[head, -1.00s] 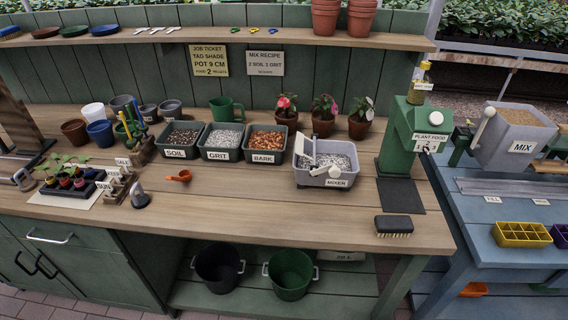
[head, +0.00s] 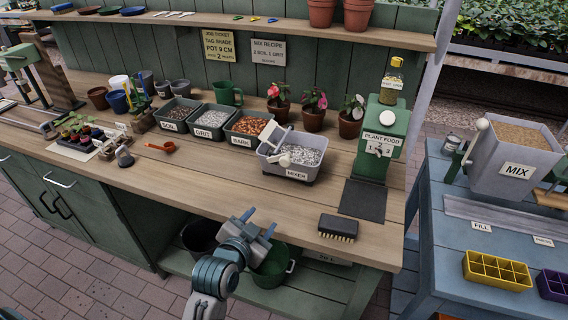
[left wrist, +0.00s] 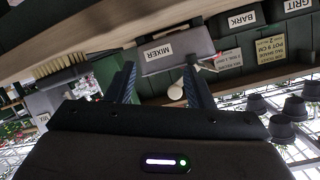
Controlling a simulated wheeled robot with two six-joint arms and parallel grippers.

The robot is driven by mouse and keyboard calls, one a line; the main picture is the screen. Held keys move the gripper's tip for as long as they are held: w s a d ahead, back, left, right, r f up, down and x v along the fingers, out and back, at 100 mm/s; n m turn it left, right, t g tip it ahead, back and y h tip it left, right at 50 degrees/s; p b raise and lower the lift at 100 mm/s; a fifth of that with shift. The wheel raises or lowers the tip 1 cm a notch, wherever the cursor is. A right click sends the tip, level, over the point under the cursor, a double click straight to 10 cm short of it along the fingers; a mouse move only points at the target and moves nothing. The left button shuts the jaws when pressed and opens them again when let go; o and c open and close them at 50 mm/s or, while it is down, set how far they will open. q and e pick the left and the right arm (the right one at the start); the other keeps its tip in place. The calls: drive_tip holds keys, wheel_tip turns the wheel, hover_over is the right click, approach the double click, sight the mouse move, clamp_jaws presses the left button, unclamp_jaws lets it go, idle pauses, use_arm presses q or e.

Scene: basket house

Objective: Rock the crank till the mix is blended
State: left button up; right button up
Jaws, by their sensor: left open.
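The mixer (head: 268,164) is a grey tub on the bench, holding pale grey and white granules. A light grey arm (head: 276,139) rises at its left, and a round white crank knob (head: 285,161) sits at its front. The left wrist view shows the mixer (left wrist: 200,45) upside down, with the white knob (left wrist: 175,92) between my fingers in the picture but beyond them. My left gripper (head: 259,221) is open and empty, in front of the bench edge and below the mixer, apart from it. My right gripper is out of view.
Soil (head: 174,124), grit (head: 209,133) and bark (head: 244,141) bins stand left of the mixer. An orange scoop (head: 163,147) lies nearer the front. A brush (head: 338,228) and the green plant food dispenser (head: 382,145) stand to the right. Potted flowers (head: 313,117) stand behind.

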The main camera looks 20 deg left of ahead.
sight(284, 164)
use_arm(q)
drive_tip(key=w+d+r+t, duration=0.1)
drive_tip(key=w+r+t, duration=0.2)
drive_tip(key=w+r, duration=0.35)
drive_tip(key=shift+m, duration=0.4)
drive_tip(key=w+p, duration=0.1)
drive_tip(key=w, duration=0.1)
drive_tip(key=w+p, duration=0.1)
drive_tip(key=w, duration=0.2)
drive_tip(key=w+p, duration=0.1)
drive_tip(key=w, duration=0.2)
drive_tip(key=shift+w+d+r, duration=0.2)
drive_tip(key=shift+d, duration=0.05)
drive_tip(key=shift+w, duration=0.35)
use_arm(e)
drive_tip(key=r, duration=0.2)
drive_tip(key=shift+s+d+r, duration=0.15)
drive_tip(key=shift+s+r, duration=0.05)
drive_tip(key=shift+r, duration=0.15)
use_arm(q)
drive_tip(key=shift+f, duration=0.1)
drive_tip(key=shift+c, duration=0.2)
